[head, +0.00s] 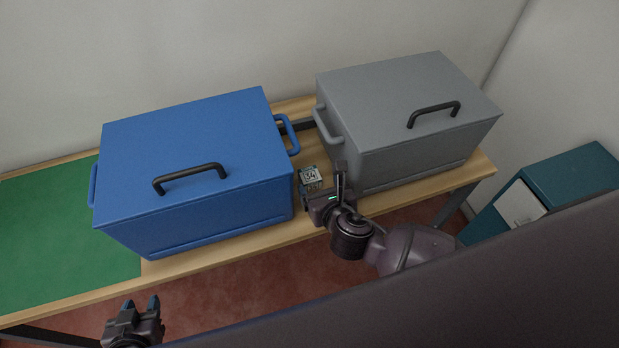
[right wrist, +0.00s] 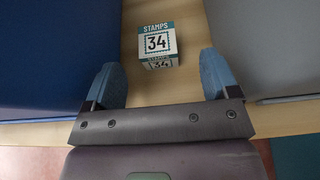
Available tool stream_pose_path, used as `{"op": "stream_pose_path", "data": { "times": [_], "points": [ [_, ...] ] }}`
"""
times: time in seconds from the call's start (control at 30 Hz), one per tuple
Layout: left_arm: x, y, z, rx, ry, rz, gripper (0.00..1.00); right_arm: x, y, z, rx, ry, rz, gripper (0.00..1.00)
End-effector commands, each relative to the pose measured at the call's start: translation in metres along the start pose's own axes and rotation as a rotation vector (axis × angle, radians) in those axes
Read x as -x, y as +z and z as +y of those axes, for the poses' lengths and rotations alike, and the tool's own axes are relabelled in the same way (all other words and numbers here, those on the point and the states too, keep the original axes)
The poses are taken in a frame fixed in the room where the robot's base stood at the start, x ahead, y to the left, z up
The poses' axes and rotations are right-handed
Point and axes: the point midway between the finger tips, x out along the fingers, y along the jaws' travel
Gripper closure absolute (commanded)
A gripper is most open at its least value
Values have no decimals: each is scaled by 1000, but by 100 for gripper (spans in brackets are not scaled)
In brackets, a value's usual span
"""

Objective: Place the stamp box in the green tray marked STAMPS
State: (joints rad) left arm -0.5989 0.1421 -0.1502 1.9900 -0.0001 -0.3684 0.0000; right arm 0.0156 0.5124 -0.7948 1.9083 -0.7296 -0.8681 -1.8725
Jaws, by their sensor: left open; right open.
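The stamp box (head: 310,176) is a small box with a white face reading 34. It stands on the wooden table between a blue and a grey case. In the right wrist view the box (right wrist: 157,42) reads STAMPS 34 and lies just ahead of my fingertips, roughly between their lines. My right gripper (head: 323,188) is open and empty beside the box; its two blue fingers also show in the wrist view (right wrist: 162,75). My left gripper (head: 141,305) is open and empty in front of the table. I see no green tray marked STAMPS.
A large blue case (head: 190,160) and a large grey case (head: 405,105), both with black top handles, leave a narrow gap around the box. A flat green mat (head: 60,235) covers the table's left end. A teal cabinet (head: 565,180) stands at right.

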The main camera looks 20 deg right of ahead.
Motion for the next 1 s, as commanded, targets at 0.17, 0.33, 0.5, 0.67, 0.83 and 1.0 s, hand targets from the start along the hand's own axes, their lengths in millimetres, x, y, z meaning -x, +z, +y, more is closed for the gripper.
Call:
{"op": "stream_pose_path", "data": {
  "times": [0.17,0.33,0.5,0.67,0.83,1.0],
  "points": [
    [-2,0,0,0,1,3,57,-11,-1,1,-1,-1,0,19],
    [-4,4,1,0,1,1,57,-34,-4,5,-2,0,1,19],
    [-4,6,1,0,1,-2,57,-52,-4,5,-2,0,1,19],
    [-3,9,1,0,0,-6,57,-55,-3,5,-2,1,2,19],
    [-1,12,0,1,-1,-13,57,-55,-3,5,-2,1,2,24],
    [-1,14,0,1,-1,-16,57,-55,-3,5,-2,1,2,50]
  ]
}}
